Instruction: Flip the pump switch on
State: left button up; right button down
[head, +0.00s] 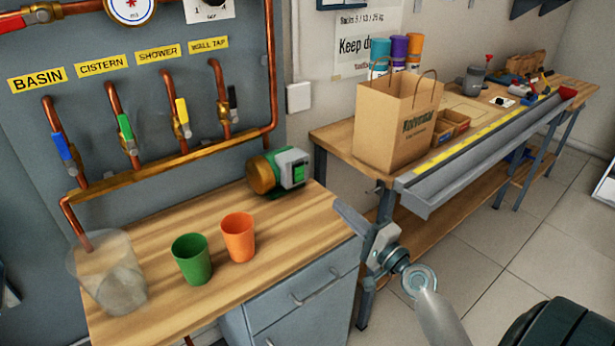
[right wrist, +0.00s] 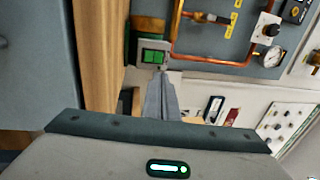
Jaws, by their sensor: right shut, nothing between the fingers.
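The pump (head: 263,175), a brass-coloured cylinder with a grey and green housing, sits at the back right of the wooden counter. Its green switch (head: 299,174) is on the right face of the housing. In the right wrist view the switch (right wrist: 153,56) shows as a green two-part panel in a grey frame; which way it is set I cannot tell. My right gripper (head: 341,207) is shut and empty, in front of and to the right of the pump, apart from it. In the right wrist view its fingertips (right wrist: 160,76) point just below the switch. My left gripper is out of view.
A green cup (head: 192,260), an orange cup (head: 238,238) and a clear container (head: 110,275) stand on the counter (head: 300,222). Copper pipes with coloured valve handles run behind. A workbench (head: 335,140) with a paper bag (head: 396,125) stands to the right.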

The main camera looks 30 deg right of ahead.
aim_at(301, 169)
jog(key=shift+w, duration=0.15)
